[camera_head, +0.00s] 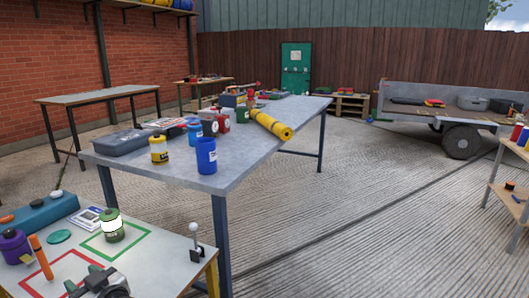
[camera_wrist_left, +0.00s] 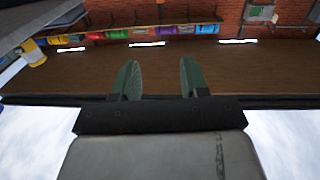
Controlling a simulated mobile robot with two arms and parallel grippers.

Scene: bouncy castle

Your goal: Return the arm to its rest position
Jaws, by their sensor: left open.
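My left gripper (camera_head: 84,282) is low at the left of the head view, over the near table beside the red square outline. It is open, and its two green fingers (camera_wrist_left: 160,78) stand apart with nothing between them in the left wrist view. Part of the gripper and its arm is cut off by the bottom edge of the head view. My right gripper is in neither view.
The near table (camera_head: 172,262) holds a green-labelled jar (camera_head: 111,226) on a green outline, an orange marker (camera_head: 41,257), a purple pot (camera_head: 14,247) and a white-knobbed lever (camera_head: 195,240). A larger workbench (camera_head: 235,165) stands behind. Open concrete floor lies to the right.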

